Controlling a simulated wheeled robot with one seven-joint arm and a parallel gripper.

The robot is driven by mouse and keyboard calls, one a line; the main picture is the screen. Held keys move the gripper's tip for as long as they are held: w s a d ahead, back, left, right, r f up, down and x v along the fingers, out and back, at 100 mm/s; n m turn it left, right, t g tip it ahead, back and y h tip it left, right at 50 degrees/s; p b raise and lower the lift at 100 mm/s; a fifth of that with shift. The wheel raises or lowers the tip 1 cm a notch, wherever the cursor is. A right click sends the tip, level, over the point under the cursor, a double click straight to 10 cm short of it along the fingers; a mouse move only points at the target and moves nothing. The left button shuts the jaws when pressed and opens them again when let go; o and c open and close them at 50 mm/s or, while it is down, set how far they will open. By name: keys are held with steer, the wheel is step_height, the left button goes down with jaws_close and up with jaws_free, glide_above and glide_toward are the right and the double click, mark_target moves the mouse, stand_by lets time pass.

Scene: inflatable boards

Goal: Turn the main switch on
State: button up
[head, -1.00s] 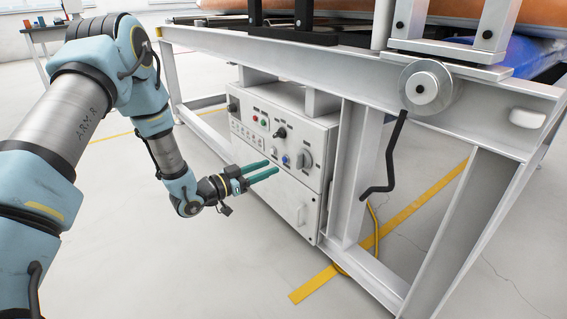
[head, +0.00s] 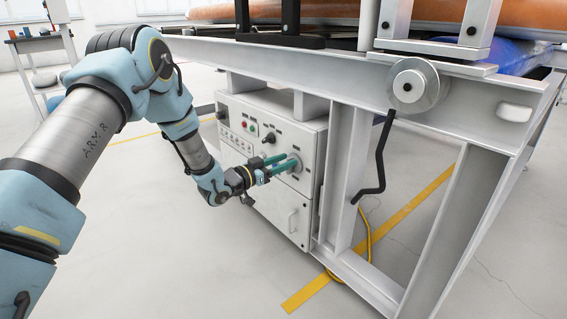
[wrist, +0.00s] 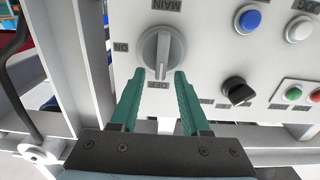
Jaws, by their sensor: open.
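The main switch (wrist: 162,52) is a grey rotary knob on a round base, on the white control panel (head: 268,152). In the wrist view its ridge points at the OFF label (wrist: 158,85); the ON label (wrist: 121,47) is to the left and the MAIN label (wrist: 170,4) at the top edge. My gripper (wrist: 159,74) is open, with its two green fingers on either side of the knob's lower end. Whether they touch it, I cannot tell. In the head view my gripper (head: 291,160) is at the panel and its fingers partly hide the switch.
The panel also has a black selector (wrist: 237,90), a blue button (wrist: 248,19), a white button (wrist: 299,29), a green button (wrist: 293,93) and a red one. A black crank handle (head: 378,165) hangs from the white frame (head: 470,125) at the right. Open floor lies in front.

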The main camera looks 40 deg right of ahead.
mark_target(298, 168)
steer(key=shift+c, duration=0.3)
jaws_close()
steer(key=shift+m, duration=0.3)
steer(key=m+b, duration=0.2)
steer(key=m, duration=0.2)
steer(key=s+f+m+b, duration=0.1)
steer(key=m+b, duration=0.2)
steer(key=m, duration=0.2)
steer(key=s+f+m+b, duration=0.1)
steer(key=m+b, duration=0.1)
steer(key=m, duration=0.2)
steer(key=shift+s+a+f+m, duration=0.1)
steer(key=shift+s+m, duration=0.05)
steer(key=shift+m, duration=0.25)
steer(key=shift+f+m+b, duration=0.25)
steer(key=shift+m+b, duration=1.2)
steer(key=shift+m, duration=0.35)
